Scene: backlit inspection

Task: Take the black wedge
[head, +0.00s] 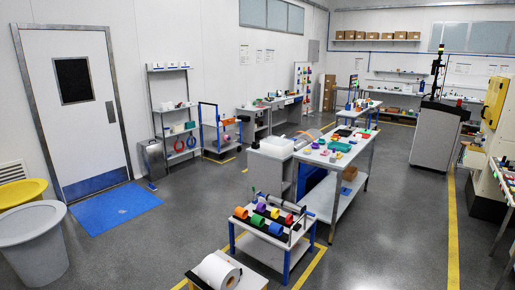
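I cannot make out a black wedge for certain. A small dark item (344,132) lies on the long grey workbench (326,159) in the middle of the room, too small to tell its shape. Dark pieces also lie among coloured rolls (276,229) on the low blue-legged table in front, and their shapes are unclear. Neither of my grippers is in view.
A paper roll (216,271) lies on a stand at the bottom. Grey and yellow bins (35,245) stand at the left, near a blue floor mat (115,208). Open floor (150,250) lies left of the tables. A grey cabinet (436,140) stands at the right.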

